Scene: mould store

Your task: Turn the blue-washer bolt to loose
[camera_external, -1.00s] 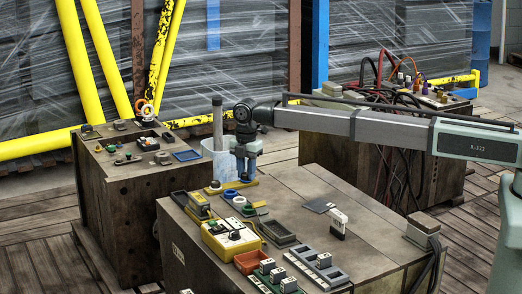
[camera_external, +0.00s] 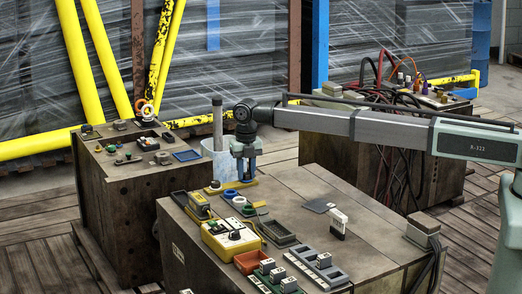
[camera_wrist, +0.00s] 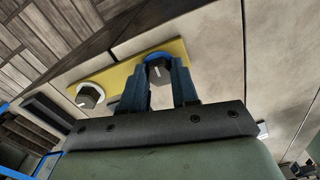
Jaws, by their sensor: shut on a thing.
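The blue-washer bolt (camera_wrist: 160,72) is a dark hex head with a light pointer line on a blue washer, set in a yellow plate (camera_wrist: 122,73) in the wrist view. My gripper (camera_wrist: 162,68) is shut on this bolt head, one finger on each side. In the external view my gripper (camera_external: 245,176) points down at the yellow plate (camera_external: 216,189), and its fingers hide the bolt there. A second bolt (camera_wrist: 90,95) with a white washer sits on the same plate, to the left in the wrist view and clear of the fingers.
The near bench holds a yellow box with a dial (camera_external: 230,238), a dark tray (camera_external: 277,233), an orange tray (camera_external: 250,262) and a white upright block (camera_external: 338,222). Bare bench top lies right of my gripper. Another bench (camera_external: 120,200) stands at left.

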